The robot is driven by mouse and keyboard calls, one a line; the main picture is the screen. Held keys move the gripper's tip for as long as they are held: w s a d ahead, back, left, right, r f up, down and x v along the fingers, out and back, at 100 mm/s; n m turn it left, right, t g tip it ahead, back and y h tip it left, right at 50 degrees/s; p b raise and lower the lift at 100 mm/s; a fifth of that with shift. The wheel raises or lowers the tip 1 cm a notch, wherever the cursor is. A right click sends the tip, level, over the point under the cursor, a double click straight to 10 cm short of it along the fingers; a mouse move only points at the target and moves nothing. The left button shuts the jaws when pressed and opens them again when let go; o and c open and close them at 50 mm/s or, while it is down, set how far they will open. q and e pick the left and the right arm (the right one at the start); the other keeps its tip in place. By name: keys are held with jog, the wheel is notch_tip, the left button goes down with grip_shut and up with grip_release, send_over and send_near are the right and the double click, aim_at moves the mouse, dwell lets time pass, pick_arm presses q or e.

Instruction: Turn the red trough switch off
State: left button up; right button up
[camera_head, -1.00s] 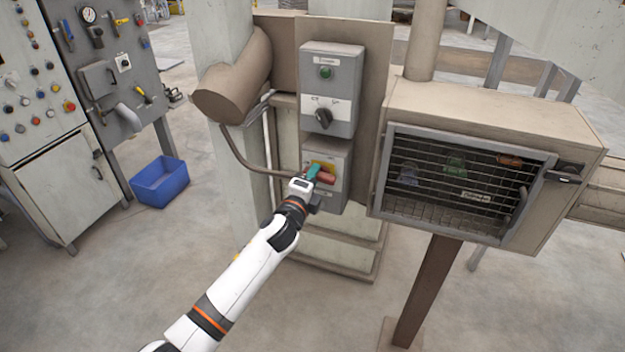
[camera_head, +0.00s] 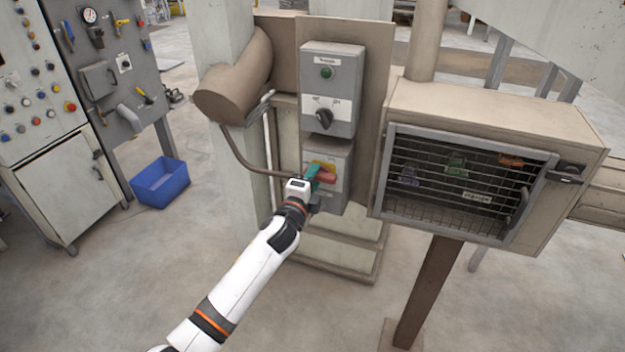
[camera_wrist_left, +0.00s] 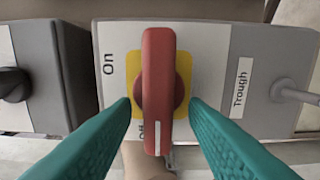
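The red trough switch handle (camera_wrist_left: 158,90) sits on a yellow plate (camera_wrist_left: 185,65) on a grey box with "On", "Off" and "Trough" labels. In the left wrist view the handle stands vertical. Its white-marked end is at the bottom, partly covering "Off"; "On" is at upper left. In the head view the red handle (camera_head: 327,177) is partly hidden by my left gripper (camera_head: 313,174). My left gripper (camera_wrist_left: 158,104) is open, with one teal finger on each side of the handle and visible gaps between. My right gripper is not in view.
Above the trough switch is a grey box (camera_head: 341,65) with a black knob (camera_head: 323,118) and a green button. A caged cabinet (camera_head: 490,110) stands close on the right. A blue bin (camera_head: 160,182) is on the floor at left, by a control panel.

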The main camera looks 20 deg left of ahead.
pick_arm(q)
jog(key=shift+s, duration=0.1)
jog(key=s+b, duration=0.2)
jog(key=s, duration=0.9)
jog(key=shift+s+a, duration=0.2)
jog(key=shift+s, duration=0.2)
jog(key=s+a+f+n+g, duration=0.1)
jog(key=s+f+n+g, duration=0.15)
jog(key=f, duration=0.95)
jog(key=s+a+f+n+g, duration=0.1)
jog(key=s+f+n+g, duration=0.2)
jog(key=f, duration=0.9)
jog(key=s+a+f+n+g, duration=0.1)
jog(key=s+f+n+g, duration=0.2)
jog(key=f, duration=0.8)
jog(key=s+f+n+g, duration=0.4)
jog(key=s+f+g, duration=0.1)
jog(key=s+f, duration=1.4)
jog(key=s+f+n+g, duration=0.1)
jog(key=s+f, duration=0.1)
jog(key=s, duration=0.8)
jog(key=s+d+f+n+g, duration=0.1)
jog(key=s+f+n+g, duration=0.1)
jog(key=s, duration=0.9)
jog(key=shift+f+y, duration=0.25)
jog(key=shift+y, duration=0.05)
